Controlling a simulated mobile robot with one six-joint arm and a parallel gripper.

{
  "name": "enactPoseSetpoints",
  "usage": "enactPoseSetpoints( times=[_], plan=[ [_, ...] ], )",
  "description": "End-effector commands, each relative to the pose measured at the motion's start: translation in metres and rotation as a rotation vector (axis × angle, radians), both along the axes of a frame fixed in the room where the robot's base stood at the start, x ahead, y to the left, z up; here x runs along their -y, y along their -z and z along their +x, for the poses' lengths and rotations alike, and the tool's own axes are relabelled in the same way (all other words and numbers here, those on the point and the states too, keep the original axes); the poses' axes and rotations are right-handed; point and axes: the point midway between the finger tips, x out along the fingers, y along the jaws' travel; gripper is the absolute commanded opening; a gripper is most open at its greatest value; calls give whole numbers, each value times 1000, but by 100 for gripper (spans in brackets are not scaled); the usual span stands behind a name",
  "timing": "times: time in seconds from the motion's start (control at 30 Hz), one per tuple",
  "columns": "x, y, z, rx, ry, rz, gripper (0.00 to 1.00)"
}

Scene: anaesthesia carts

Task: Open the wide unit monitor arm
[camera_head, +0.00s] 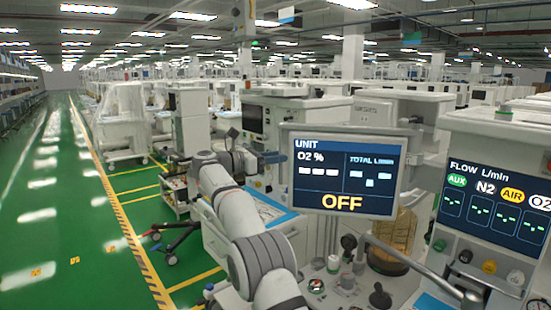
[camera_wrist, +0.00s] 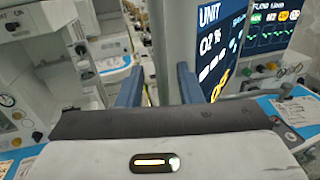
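The wide unit monitor (camera_head: 342,150) is a flat screen in a light frame, reading UNIT, O2 % and OFF, right of centre in the head view. In the wrist view the monitor (camera_wrist: 215,50) stands just right of the right finger. A grey monitor arm (camera_head: 410,262) runs below it toward the lower right. My gripper (camera_head: 271,158) is at the monitor's left edge. I cannot tell whether the right finger touches the monitor.
A second screen reading FLOW L/min (camera_head: 497,200) stands at the right on its cart. Knobs and gauges (camera_head: 345,280) sit below the monitor, near a yellowish canister (camera_head: 398,235). Other carts stand behind. Green floor (camera_head: 50,220) is clear at the left.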

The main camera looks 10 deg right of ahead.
Motion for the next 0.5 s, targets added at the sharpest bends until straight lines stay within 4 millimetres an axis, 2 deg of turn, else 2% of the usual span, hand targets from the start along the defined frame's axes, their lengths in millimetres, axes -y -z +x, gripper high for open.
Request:
enactPoseSetpoints(
  times=[0.17, 0.5],
  plan=[
    [-4, -1, -2, 2, 1, 0, 33],
    [-57, 0, -16, 1, -2, 0, 33]
  ],
)
